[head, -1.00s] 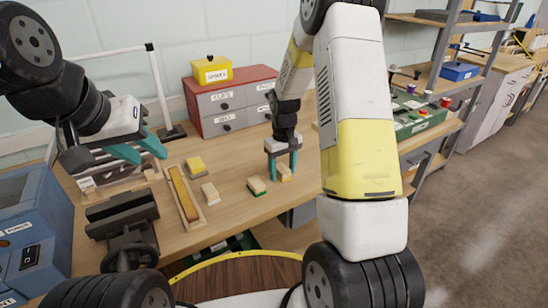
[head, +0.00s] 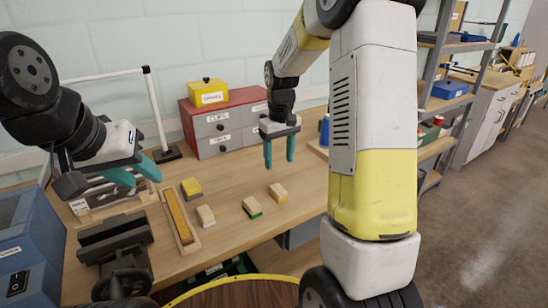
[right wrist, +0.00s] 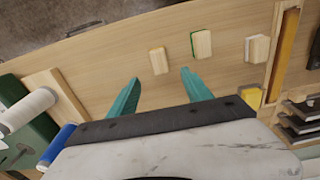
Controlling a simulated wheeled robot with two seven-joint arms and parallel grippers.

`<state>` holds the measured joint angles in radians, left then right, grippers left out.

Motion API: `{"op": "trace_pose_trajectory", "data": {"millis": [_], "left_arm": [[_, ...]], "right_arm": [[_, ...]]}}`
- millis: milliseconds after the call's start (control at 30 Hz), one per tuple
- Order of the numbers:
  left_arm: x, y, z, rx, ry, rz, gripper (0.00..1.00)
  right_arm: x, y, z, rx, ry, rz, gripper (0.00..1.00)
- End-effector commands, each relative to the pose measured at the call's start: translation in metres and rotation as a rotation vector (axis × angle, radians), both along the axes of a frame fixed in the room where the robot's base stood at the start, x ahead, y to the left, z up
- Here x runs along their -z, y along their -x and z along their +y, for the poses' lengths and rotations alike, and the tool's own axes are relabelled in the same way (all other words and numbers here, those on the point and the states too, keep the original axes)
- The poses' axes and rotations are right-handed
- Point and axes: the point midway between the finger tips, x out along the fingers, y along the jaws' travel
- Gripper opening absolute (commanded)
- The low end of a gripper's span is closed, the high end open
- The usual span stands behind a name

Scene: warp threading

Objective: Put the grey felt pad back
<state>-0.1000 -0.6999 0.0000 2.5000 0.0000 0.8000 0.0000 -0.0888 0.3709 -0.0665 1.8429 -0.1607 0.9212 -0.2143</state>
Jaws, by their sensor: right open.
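Several small wooden blocks with coloured undersides lie in a loose row on the bench. One has a pale, whitish-grey underside (head: 206,215) and looks most like the grey felt pad; it also shows in the right wrist view (right wrist: 257,48). Beside it lie a green-edged block (head: 252,208) and a yellow-edged block (head: 278,192). My right gripper (head: 279,165) is open and empty, above the bench behind the yellow-edged block, fingers pointing down. My left gripper (head: 146,181) is open and empty at the left, above a rack.
A wooden tray with an amber bar (head: 179,216) lies left of the blocks, with a yellow-topped block (head: 191,188) by it. A dark vise (head: 115,240) stands front left. A red-topped drawer cabinet (head: 222,125) stands behind.

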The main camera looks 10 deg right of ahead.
Motion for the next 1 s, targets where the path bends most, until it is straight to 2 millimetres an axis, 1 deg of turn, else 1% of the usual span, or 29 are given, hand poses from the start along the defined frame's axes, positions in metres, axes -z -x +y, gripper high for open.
{"op": "trace_pose_trajectory", "data": {"millis": [33,67,133,167,200,267,300,433,500,600,700,833,1000], "left_arm": [[0.000,0.000,0.000,0.000,0.000,0.000,0.36],[0.000,0.000,0.000,0.000,0.000,0.000,0.36],[0.000,0.000,0.000,0.000,0.000,0.000,0.36],[0.000,0.000,0.000,0.000,0.000,0.000,0.36],[0.000,0.000,0.000,0.000,0.000,0.000,0.36],[0.000,0.000,0.000,0.000,0.000,0.000,0.36],[0.000,0.000,0.000,0.000,0.000,0.000,0.36],[0.000,0.000,0.000,0.000,0.000,0.000,0.36],[0.000,0.000,0.000,0.000,0.000,0.000,0.36],[0.000,0.000,0.000,0.000,0.000,0.000,0.36],[0.000,0.000,0.000,0.000,0.000,0.000,0.36],[0.000,0.000,0.000,0.000,0.000,0.000,0.36],[0.000,0.000,0.000,0.000,0.000,0.000,0.36]], "right_arm": [[-0.015,0.007,0.000,0.011,-0.010,-0.025,0.58],[-0.024,0.013,0.001,0.020,-0.017,-0.041,0.58],[-0.049,0.030,0.002,0.046,-0.040,-0.087,0.58],[-0.059,0.039,0.002,0.058,-0.049,-0.108,0.58],[-0.073,0.053,0.003,0.074,-0.064,-0.136,0.58],[-0.092,0.074,0.005,0.100,-0.088,-0.180,0.58],[-0.103,0.088,0.006,0.115,-0.103,-0.208,0.58],[-0.130,0.135,0.011,0.167,-0.152,-0.299,0.58],[-0.139,0.160,0.013,0.192,-0.179,-0.348,0.58],[-0.146,0.192,0.016,0.224,-0.213,-0.406,0.58],[-0.148,0.214,0.019,0.249,-0.241,-0.451,0.58],[-0.147,0.231,0.021,0.267,-0.260,-0.484,0.58],[-0.146,0.236,0.022,0.274,-0.268,-0.493,0.58]]}}
